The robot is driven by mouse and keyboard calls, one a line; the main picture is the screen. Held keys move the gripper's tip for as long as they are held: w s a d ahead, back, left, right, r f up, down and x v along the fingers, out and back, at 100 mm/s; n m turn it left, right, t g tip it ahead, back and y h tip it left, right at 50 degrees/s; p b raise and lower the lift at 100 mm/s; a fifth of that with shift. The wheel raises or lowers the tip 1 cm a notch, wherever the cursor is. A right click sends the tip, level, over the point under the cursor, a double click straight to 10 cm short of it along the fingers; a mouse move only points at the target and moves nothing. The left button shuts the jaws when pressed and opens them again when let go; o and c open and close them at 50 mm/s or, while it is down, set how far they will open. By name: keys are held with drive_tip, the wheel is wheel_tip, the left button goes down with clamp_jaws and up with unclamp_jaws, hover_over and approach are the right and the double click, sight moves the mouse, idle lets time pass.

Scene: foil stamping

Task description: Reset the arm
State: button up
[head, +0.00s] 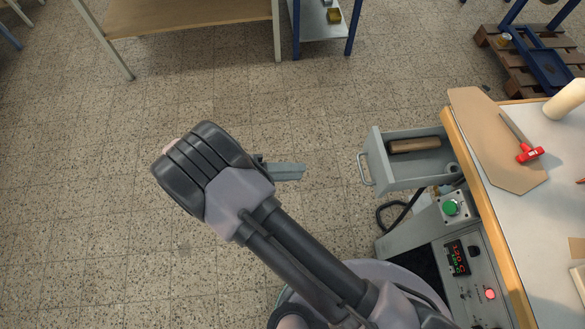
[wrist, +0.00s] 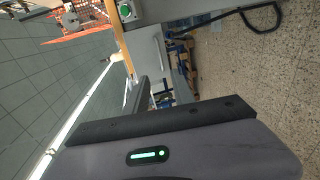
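My arm reaches up and left over the bare floor in the head view. My gripper (head: 297,173) shows only as a short grey piece sticking out to the right beyond the dark wrist joint. It is left of the open drawer (head: 378,160) and apart from it in the picture. In the wrist view, the dark gripper body with a green light fills the bottom, and a grey finger (wrist: 137,98) stands above it. The gap between the fingers does not show clearly, and I see nothing held.
The drawer holds a wooden-handled tool (head: 414,145). Below it are a green button (head: 450,208) and a control panel (head: 463,257). The floor at left is clear.

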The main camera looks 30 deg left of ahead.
drive_tip(key=w+d+r+m+g+y+b, duration=0.1)
drive_tip(key=w+d+r+m+g+y, duration=0.4)
drive_tip(key=d+r+g, duration=0.6)
drive_tip(key=s+d+r+m+t+y+b, duration=0.1)
drive_tip(key=s+d+r+m+t+y, duration=0.2)
drive_tip(key=d+r, duration=0.4)
drive_tip(key=s+d+r+m+t+y+b, duration=0.1)
drive_tip(key=s+d+r+m+t+y, duration=0.2)
drive_tip(key=d+r+y, duration=0.3)
drive_tip(key=shift+s+d+r+m+t+y, duration=0.3)
drive_tip(key=shift+s+d+r+t, duration=0.4)
drive_tip(key=shift+d, duration=0.45)
drive_tip(key=shift+w, duration=0.1)
